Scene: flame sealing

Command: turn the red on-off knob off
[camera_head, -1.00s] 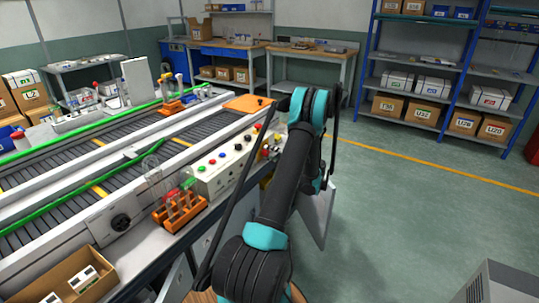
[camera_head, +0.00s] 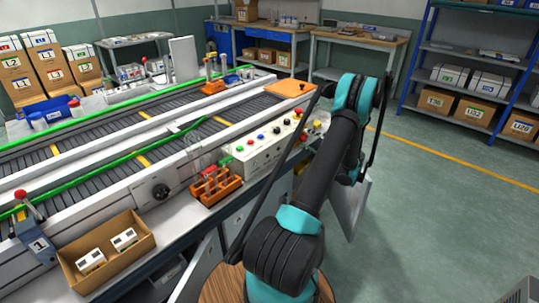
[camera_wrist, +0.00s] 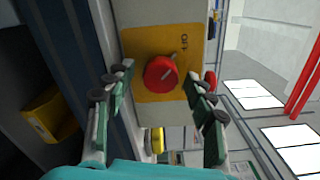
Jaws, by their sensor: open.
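The red on-off knob (camera_wrist: 161,74) shows in the wrist view on a yellow plate (camera_wrist: 142,44) with small dark lettering at its right side. A grey pointer bar lies across the knob, tilted up to the right. My gripper (camera_wrist: 160,85) is open, with one green-and-black finger on each side of the picture. The knob lies between and a little beyond the fingertips, apart from both. In the head view the white control panel (camera_head: 243,161) with its coloured buttons stands at the conveyor's edge.
An orange rack (camera_head: 217,188) with tubes stands left of the panel. A cardboard box (camera_head: 105,262) with small white packs sits at the front left. The conveyor (camera_head: 110,165) runs behind. A yellow part (camera_wrist: 155,140) shows below the knob. Open floor lies to the right.

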